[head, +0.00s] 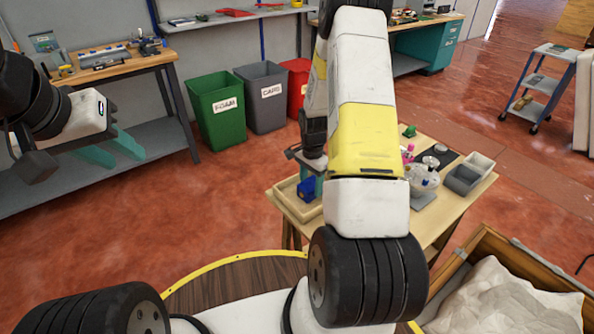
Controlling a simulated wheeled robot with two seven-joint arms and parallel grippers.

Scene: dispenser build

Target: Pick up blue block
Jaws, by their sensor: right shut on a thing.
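A blue block (306,189) shows at the left end of the small wooden table, over a shallow wooden tray (284,192). My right gripper (311,182) points down there with its teal fingers shut on the blue block; my arm hides part of both. I cannot tell whether the block touches the tray floor. My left gripper (112,152) is at the left, away from the table, with its teal fingers apart and empty.
The wooden table (447,220) also holds grey bins (464,179), a clear dispenser (421,180) and small green and pink pieces. Green (215,112), grey (262,97) and red (297,85) bins stand behind. A crate (494,241) with white filling is at lower right.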

